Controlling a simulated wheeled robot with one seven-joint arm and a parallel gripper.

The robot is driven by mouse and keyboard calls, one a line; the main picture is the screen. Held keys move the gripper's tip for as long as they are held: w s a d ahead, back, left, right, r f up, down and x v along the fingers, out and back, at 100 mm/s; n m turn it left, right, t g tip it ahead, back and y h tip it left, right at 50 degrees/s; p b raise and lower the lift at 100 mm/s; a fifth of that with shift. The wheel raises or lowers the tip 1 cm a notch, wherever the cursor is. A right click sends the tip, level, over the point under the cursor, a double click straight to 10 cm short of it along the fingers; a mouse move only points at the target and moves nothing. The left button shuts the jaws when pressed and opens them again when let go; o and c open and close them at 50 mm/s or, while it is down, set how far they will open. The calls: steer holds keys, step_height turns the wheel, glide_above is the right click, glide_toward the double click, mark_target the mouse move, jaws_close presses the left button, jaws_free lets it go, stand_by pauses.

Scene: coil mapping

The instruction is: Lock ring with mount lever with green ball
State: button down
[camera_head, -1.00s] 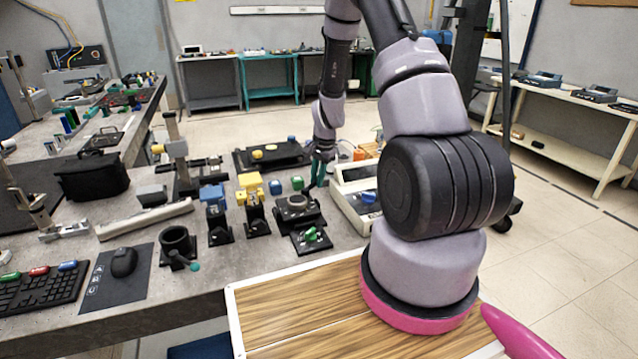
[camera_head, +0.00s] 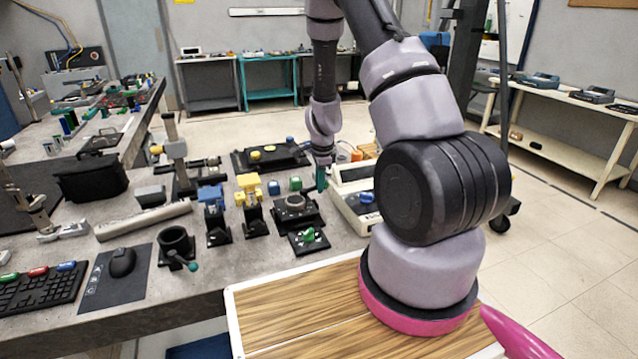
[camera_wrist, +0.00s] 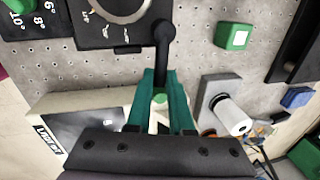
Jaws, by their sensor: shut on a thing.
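The black mount (camera_head: 277,216) with a round ring on top stands on the table left of my gripper. In the wrist view its plate (camera_wrist: 88,32) carries a pale ring (camera_wrist: 118,8) and white scale marks, cut by the top edge. A black lever (camera_wrist: 163,45) reaches from the mount down between my fingers. The green ball (camera_wrist: 160,98) at its end sits between the two teal fingers. My gripper (camera_wrist: 161,94) is shut on this ball; its fingertips also show small in the head view (camera_head: 321,178). The ball is hidden there.
A pale device with a screen (camera_head: 352,172) stands close right of my gripper. A green block (camera_wrist: 234,36) lies near the mount. A plate with a green knob (camera_head: 308,236) lies in front. A black cup with a teal-ball lever (camera_head: 175,243) stands at left.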

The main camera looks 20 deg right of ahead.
steer(key=shift+w+d, duration=0.1)
steer(key=shift+d, duration=0.15)
steer(key=c, duration=0.8)
jaws_free()
steer(key=shift+a, duration=0.1)
step_height(320, 180, up, 11)
steer(key=s, duration=0.2)
steer(key=shift+f, duration=0.2)
steer(key=shift+s+a+r, duration=0.1)
